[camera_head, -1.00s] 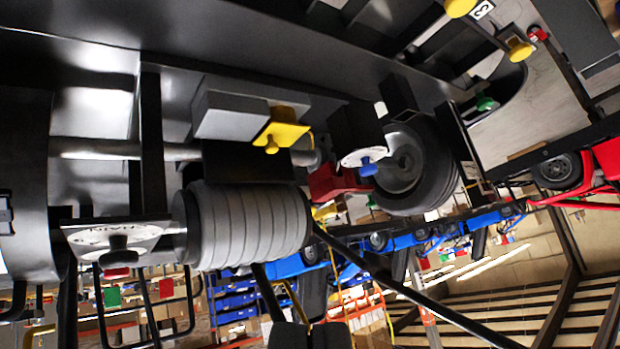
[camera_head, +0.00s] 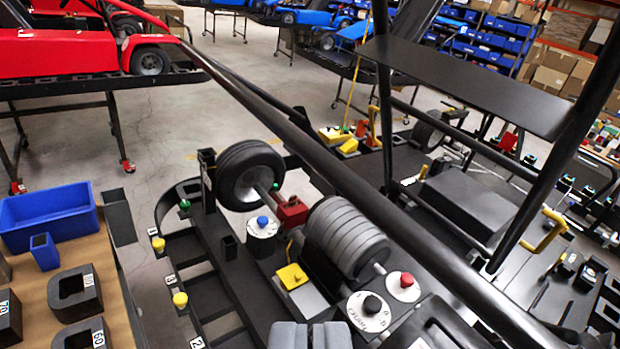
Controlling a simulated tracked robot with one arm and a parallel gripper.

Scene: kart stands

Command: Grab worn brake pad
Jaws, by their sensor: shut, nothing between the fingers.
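My gripper (camera_head: 310,336) shows at the bottom edge as two dark grey fingertips side by side, shut and empty. It is in front of the kart's rear axle parts. A red block (camera_head: 291,212), perhaps the brake caliper, sits on the axle between a black wheel (camera_head: 250,175) and a ribbed grey cylinder (camera_head: 347,238). A yellow plate (camera_head: 291,276) lies on a grey block just above my fingertips. I cannot make out for sure which part is the worn brake pad.
Long black bars (camera_head: 345,185) cross over the kart. A round CHAIN plate (camera_head: 369,311) is right of my gripper. At left, a wooden bench (camera_head: 62,270) holds a blue bin (camera_head: 48,216) and dark numbered holders. A red kart (camera_head: 60,50) stands behind; grey floor lies between.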

